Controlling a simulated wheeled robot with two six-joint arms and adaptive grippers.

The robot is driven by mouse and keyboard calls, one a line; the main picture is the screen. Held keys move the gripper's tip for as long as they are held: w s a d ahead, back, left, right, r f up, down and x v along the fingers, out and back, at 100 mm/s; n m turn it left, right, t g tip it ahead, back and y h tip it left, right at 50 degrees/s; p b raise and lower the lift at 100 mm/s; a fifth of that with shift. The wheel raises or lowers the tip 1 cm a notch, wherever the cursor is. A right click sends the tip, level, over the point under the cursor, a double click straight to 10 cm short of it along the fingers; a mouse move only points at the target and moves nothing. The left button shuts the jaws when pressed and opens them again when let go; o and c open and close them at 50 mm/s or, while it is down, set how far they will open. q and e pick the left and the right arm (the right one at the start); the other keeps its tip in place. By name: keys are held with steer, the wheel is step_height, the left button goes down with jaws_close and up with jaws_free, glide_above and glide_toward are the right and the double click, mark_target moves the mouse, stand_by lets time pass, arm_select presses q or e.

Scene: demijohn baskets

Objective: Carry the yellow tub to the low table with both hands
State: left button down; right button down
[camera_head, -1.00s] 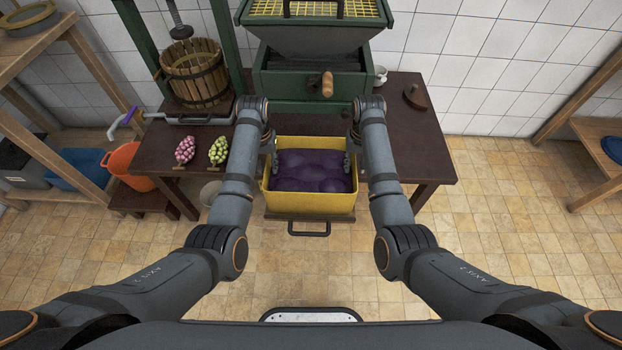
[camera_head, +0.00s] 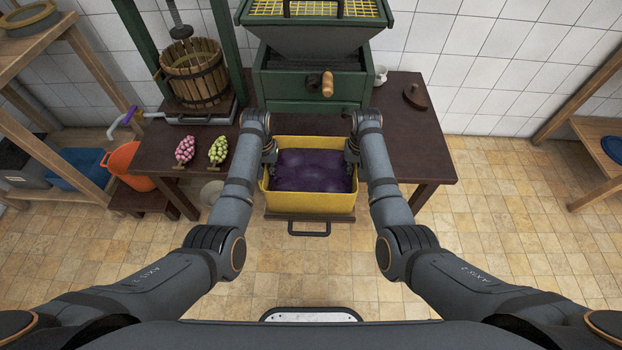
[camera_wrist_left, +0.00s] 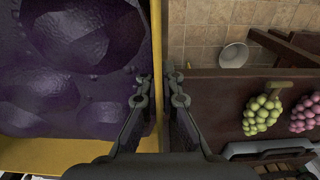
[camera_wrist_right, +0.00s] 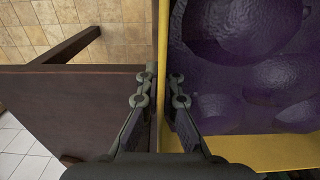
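The yellow tub (camera_head: 312,201), filled with a dark purple mass, stands at the front edge of the dark table, below the green machine. My left gripper (camera_head: 269,155) is at its left wall, with one finger inside and one outside. In the left wrist view the fingers (camera_wrist_left: 159,85) are close together with the yellow wall between them. My right gripper (camera_head: 352,156) straddles the right wall the same way; its fingers (camera_wrist_right: 163,85) are narrow around the rim. The tub appears level. I cannot tell which surface is the low table.
The dark table (camera_head: 420,150) holds a green machine (camera_head: 312,82), a wooden press (camera_head: 195,75) and two grape bunches. A low dark stool (camera_head: 128,202) and an orange bucket (camera_head: 130,163) are at the left. A black handle (camera_head: 309,231) sticks out below the tub. The front floor is clear.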

stand_by(0.4)
